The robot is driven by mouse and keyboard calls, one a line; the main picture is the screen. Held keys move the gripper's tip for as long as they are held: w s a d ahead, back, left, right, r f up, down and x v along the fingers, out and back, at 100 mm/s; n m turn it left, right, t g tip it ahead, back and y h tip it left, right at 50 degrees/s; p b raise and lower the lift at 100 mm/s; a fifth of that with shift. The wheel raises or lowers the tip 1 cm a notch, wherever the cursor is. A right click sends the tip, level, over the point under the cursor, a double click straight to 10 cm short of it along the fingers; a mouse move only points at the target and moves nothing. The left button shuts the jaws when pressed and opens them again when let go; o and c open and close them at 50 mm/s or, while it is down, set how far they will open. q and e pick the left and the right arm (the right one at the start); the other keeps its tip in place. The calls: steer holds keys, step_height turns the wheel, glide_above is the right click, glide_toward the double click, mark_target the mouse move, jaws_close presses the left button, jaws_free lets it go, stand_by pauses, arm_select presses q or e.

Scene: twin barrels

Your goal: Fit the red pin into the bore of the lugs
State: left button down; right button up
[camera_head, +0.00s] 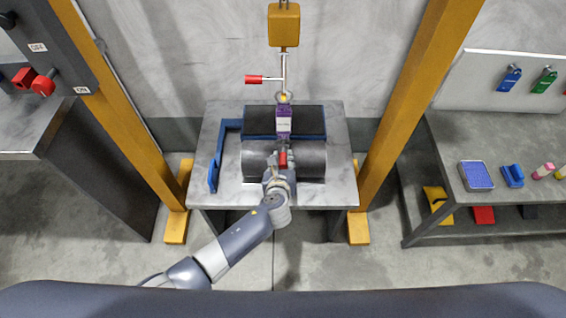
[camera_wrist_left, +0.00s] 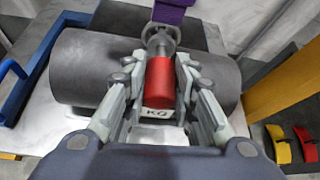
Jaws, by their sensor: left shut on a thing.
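My left gripper (camera_head: 281,168) is over the front grey barrel (camera_head: 312,160). In the left wrist view, its fingers (camera_wrist_left: 160,72) are shut on the red pin (camera_wrist_left: 160,85), one finger on each side. The red pin also shows in the head view (camera_head: 283,158). Grey metal lugs (camera_wrist_left: 160,40) stand just beyond the red end of the pin, below a purple strap (camera_head: 283,122). The pin's far end and the bore are hidden, so I cannot tell whether the pin is in it. My right gripper is not in view.
The barrels lie on a pale table (camera_head: 338,190) with a blue bracket (camera_head: 215,165) at left. A yellow hoist (camera_head: 284,25) with a red-handled lever (camera_head: 254,79) hangs above. Yellow posts (camera_head: 415,110) flank the table. A side bench (camera_head: 500,150) is at right.

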arm_select(q)
steer(key=shift+w, duration=0.25)
steer(key=shift+w, duration=0.3)
steer(key=shift+w+r, duration=0.1)
steer(key=shift+w, duration=0.65)
steer(key=c, duration=1.3)
jaws_free()
steer(key=shift+c, duration=0.2)
steer(key=shift+o, duration=0.6)
steer(key=v, duration=1.1)
steer(key=shift+s, duration=0.4)
steer(key=shift+r, duration=0.1)
